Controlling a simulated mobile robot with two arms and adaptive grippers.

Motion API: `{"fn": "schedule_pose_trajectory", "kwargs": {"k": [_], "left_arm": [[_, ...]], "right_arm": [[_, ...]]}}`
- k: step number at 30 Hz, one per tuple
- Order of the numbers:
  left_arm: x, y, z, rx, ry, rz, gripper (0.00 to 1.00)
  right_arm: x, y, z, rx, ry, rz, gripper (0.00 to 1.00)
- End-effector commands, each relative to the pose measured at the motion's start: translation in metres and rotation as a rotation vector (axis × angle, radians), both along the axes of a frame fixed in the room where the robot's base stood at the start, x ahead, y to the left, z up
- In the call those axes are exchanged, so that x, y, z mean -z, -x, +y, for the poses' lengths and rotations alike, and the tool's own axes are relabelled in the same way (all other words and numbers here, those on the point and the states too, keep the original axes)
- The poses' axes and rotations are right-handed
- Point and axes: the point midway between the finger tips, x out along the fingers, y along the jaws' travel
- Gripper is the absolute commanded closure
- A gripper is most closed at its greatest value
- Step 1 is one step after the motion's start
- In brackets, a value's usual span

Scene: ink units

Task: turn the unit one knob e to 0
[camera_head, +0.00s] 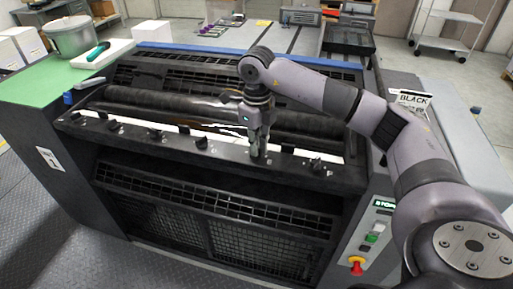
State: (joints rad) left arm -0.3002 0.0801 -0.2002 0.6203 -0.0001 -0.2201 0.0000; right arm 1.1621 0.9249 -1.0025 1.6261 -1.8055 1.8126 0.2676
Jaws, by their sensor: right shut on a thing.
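The dark ink unit (185,170) fills the middle of the view, with a row of small black knobs along its front rail. My right gripper (257,150) points down at this rail and is shut on a knob, taken as knob e, which the fingers almost wholly hide. Its pointer angle and scale marks cannot be read. A knob to the left (201,142) and a knob to the right (317,165) stand free of the gripper. My left gripper is out of view.
My right arm reaches across the unit's right side. A side panel there carries a green button (374,238) and a red knob on yellow (356,265). A metal pot (71,37) and a green-handled tool (98,51) are at the back left.

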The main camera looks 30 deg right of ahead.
Motion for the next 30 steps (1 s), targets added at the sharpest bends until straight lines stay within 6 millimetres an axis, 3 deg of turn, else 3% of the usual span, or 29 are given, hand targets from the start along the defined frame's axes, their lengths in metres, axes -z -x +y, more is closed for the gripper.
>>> {"fn": "schedule_pose_trajectory", "kwargs": {"k": [9,24,25,30], "left_arm": [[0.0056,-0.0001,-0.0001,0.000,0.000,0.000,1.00],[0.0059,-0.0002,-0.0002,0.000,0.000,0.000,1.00],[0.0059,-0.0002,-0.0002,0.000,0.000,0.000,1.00],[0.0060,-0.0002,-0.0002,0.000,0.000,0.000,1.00]], "right_arm": [[-0.0004,-0.0008,-0.0007,-0.106,0.000,-0.002,1.00],[-0.0010,-0.0007,-0.0008,-0.126,0.000,-0.002,1.00],[-0.0010,-0.0007,-0.0008,-0.126,0.000,-0.002,0.90],[-0.0007,-0.0006,-0.0008,-0.125,0.000,-0.002,0.79]]}}
